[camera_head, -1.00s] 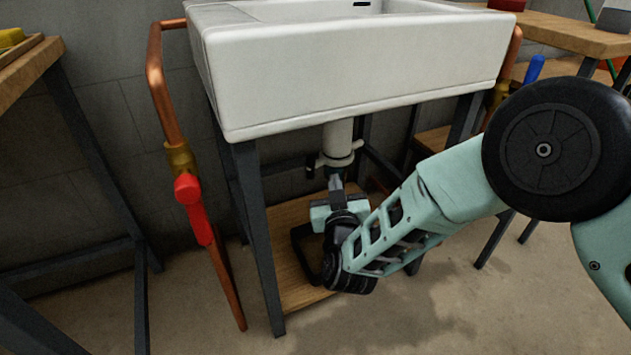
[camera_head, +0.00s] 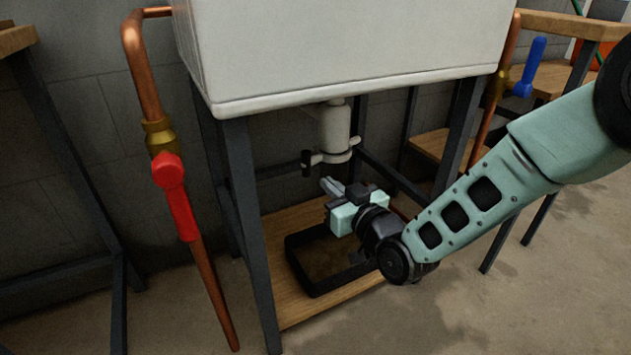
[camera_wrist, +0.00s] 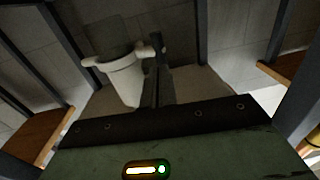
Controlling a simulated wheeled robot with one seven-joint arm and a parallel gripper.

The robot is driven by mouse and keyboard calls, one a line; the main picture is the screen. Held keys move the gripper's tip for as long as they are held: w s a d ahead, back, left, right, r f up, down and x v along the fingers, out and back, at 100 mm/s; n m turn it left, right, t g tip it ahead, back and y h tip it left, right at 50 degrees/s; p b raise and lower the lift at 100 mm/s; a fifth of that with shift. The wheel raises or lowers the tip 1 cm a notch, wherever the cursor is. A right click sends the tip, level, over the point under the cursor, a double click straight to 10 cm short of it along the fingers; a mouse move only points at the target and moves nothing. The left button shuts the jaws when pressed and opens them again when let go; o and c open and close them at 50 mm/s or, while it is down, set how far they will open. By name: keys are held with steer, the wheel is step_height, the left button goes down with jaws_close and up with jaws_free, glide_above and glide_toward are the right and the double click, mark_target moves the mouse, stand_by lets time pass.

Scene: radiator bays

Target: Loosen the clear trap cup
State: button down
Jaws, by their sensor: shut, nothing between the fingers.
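The white trap body (camera_head: 334,128) hangs under the sink, with a collar and side lugs at its lower end. The clear cup is hard to make out below the collar in the head view. In the wrist view the white trap (camera_wrist: 124,82) shows left of the fingers, with a faint see-through cup (camera_wrist: 108,38) at its flanged end. My gripper (camera_head: 329,185) is shut and empty, below the collar and apart from it, tilted with its tips toward the upper left. Its fingers also show in the wrist view (camera_wrist: 153,85).
A black open tray (camera_head: 318,287) sits on the wooden shelf (camera_head: 290,315) beneath the trap. Dark frame legs (camera_head: 250,225) flank the space. Copper pipes carry a red-handled valve (camera_head: 175,195) at left and a blue handle (camera_head: 530,65) at right. The white sink (camera_head: 345,50) is overhead.

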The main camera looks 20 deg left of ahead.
mark_target(304, 166)
steer(key=b+x, duration=0.2)
steer(key=x, duration=0.4)
steer(key=shift+f+b, duration=0.1)
steer(key=shift+b, duration=0.25)
steer(key=shift+w+a, duration=0.1)
steer(key=shift+w+a+r, duration=0.1)
steer(key=shift+a+r, duration=0.05)
steer(key=shift+a, duration=0.25)
steer(key=shift+w+a+r, duration=0.1)
steer(key=shift+a+r, duration=0.05)
steer(key=shift+a, duration=0.25)
steer(key=shift+s+f, duration=0.1)
